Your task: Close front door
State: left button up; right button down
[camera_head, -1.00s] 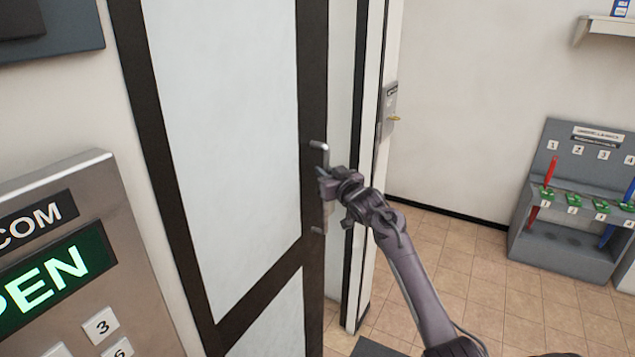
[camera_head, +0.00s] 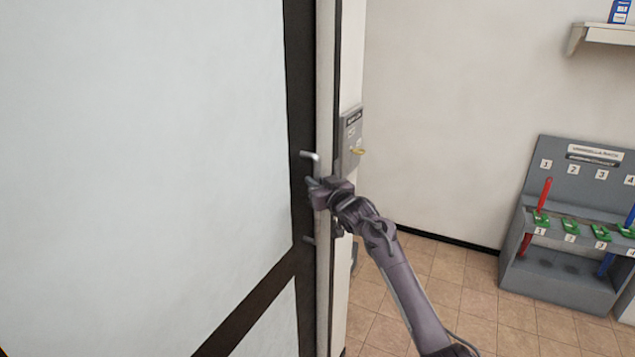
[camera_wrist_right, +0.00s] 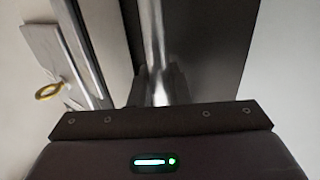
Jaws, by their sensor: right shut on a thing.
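The front door (camera_head: 140,150) is a large pale panel with a dark frame, filling the left of the head view. Its upright metal bar handle (camera_head: 314,163) sits on the dark edge strip. My right gripper (camera_head: 318,192) is shut on the handle at its middle; the wrist view shows the bar (camera_wrist_right: 156,40) running up between the fingers (camera_wrist_right: 160,85). The door edge lies close beside the pale door post (camera_head: 325,90). I cannot tell whether it is fully latched. My left gripper is not in view.
A grey umbrella rack (camera_head: 560,270) stands at the right wall below a shelf (camera_head: 605,33). Tiled floor (camera_head: 460,290) between them is clear.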

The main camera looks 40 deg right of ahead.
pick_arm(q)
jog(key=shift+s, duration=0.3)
pick_arm(e)
jog(key=shift+d, duration=0.1)
jog(key=c, duration=1.6)
grip_release()
jog(key=shift+d, duration=0.1)
jog(key=shift+o, duration=0.8)
jog(key=shift+d+f, duration=0.1)
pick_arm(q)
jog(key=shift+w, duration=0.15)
